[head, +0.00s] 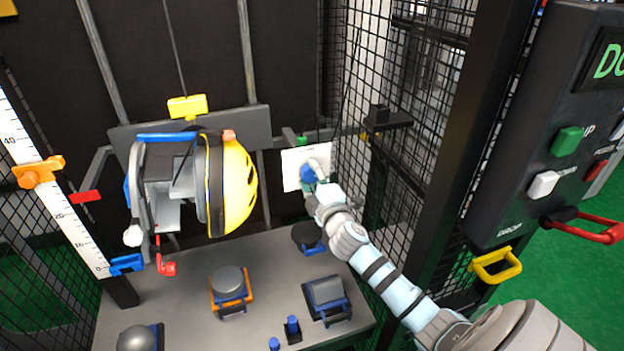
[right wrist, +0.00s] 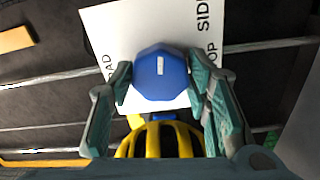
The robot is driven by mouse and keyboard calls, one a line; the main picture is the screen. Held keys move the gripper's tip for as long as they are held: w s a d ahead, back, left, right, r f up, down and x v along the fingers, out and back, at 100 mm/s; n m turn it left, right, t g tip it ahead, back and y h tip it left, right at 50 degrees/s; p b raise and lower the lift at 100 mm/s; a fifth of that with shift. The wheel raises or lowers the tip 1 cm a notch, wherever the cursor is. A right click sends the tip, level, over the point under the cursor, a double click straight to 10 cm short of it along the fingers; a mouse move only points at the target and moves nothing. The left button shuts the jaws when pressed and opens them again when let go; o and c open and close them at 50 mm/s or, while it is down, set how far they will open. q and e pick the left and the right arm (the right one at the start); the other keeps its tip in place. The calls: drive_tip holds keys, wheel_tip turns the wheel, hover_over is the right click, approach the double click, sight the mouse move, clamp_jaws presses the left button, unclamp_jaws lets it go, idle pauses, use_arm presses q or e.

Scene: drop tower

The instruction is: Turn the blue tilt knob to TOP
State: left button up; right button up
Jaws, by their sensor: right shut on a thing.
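The blue tilt knob (head: 308,174) sits on a white label plate (head: 291,167) at the back of the tower. My right gripper (head: 313,180) reaches it from the lower right and hides part of it. In the right wrist view the knob (right wrist: 160,78) lies between the two fingers of my right gripper (right wrist: 162,82), which is shut on it. A short white mark on the knob points up in that picture. The plate (right wrist: 118,30) shows "SIDE" at upper right, "OP" at right and a partly hidden "AD" at left. My left gripper is not in view.
A yellow helmet (head: 238,184) on a headform hangs left of the knob. Mesh walls (head: 390,80) stand close on the right, with a control box (head: 535,120) beyond. The grey table (head: 180,290) below holds several anvils and blue pegs.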

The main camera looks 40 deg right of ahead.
drive_tip(key=m, duration=0.2)
drive_tip(key=m+b, duration=0.1)
drive_tip(key=m, duration=0.1)
drive_tip(key=shift+f+m, duration=0.2)
drive_tip(key=shift+m, duration=0.1)
drive_tip(key=m+b, duration=0.1)
drive_tip(key=m, duration=0.2)
drive_tip(key=shift+m, duration=0.3)
drive_tip(key=m+b, duration=0.1)
drive_tip(key=m, duration=0.2)
drive_tip(key=shift+m, duration=0.3)
drive_tip(key=shift+m+b, duration=0.75)
drive_tip(key=shift+m, duration=1.25)
drive_tip(key=o, duration=1.2)
drive_tip(key=shift+r, duration=0.1)
